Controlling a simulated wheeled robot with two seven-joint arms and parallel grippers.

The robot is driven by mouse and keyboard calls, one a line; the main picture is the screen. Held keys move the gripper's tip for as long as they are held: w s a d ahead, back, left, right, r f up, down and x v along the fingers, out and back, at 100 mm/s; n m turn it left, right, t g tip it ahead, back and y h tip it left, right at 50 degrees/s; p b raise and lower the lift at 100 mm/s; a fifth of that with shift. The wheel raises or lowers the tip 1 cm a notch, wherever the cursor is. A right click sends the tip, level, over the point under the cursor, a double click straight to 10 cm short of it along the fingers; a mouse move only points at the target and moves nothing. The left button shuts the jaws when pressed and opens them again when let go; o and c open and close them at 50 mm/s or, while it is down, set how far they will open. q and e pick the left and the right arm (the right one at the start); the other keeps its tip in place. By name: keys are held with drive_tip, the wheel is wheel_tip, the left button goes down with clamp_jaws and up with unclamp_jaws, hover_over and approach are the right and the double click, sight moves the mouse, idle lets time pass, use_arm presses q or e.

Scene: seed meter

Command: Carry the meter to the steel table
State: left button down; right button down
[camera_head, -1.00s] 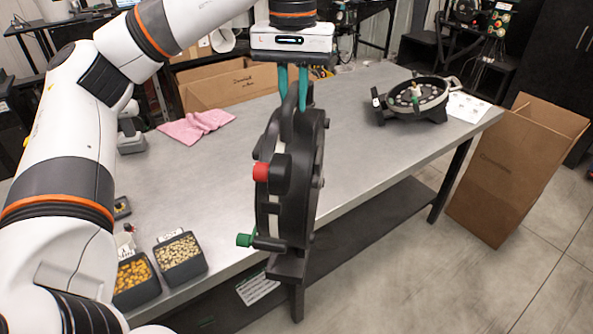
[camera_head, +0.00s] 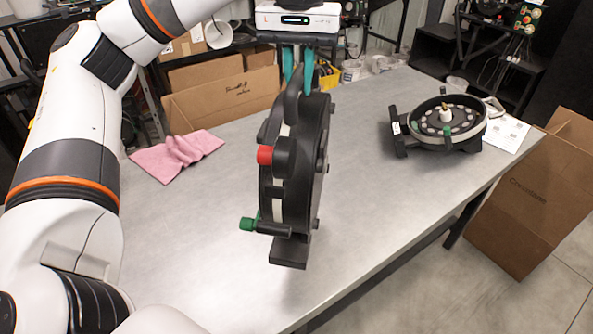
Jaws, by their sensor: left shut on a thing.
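The seed meter (camera_head: 298,172) is a black upright disc housing with a red knob (camera_head: 264,155) and a green knob (camera_head: 247,224). My left gripper (camera_head: 298,72) is shut on its top handle with teal fingers, and the meter hangs upright below it. The meter shows in front of the steel table (camera_head: 190,260); its foot appears above the tabletop, and I cannot tell whether it touches. My right gripper is not in view.
A second, open round meter (camera_head: 438,125) lies at the table's right, with a paper sheet (camera_head: 508,132) beside it. A pink cloth (camera_head: 176,155) lies at the left. Cardboard boxes stand behind (camera_head: 222,105) and to the right (camera_head: 530,205). The table's middle and front are clear.

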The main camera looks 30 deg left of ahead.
sight(298, 131)
use_arm(q)
wheel_tip(298, 131, down, 5)
drive_tip(key=shift+s+f+b, duration=0.1)
drive_tip(key=shift+s+b, duration=0.05)
drive_tip(key=shift+b, duration=0.45)
drive_tip(key=shift+f, duration=0.8)
drive_tip(key=shift+d+f, duration=0.1)
drive_tip(key=shift+f, duration=1.25)
drive_tip(key=shift+f, duration=0.15)
drive_tip(key=c, duration=1.3)
unclamp_jaws()
drive_tip(key=shift+s, duration=0.1)
drive_tip(key=shift+c, duration=0.2)
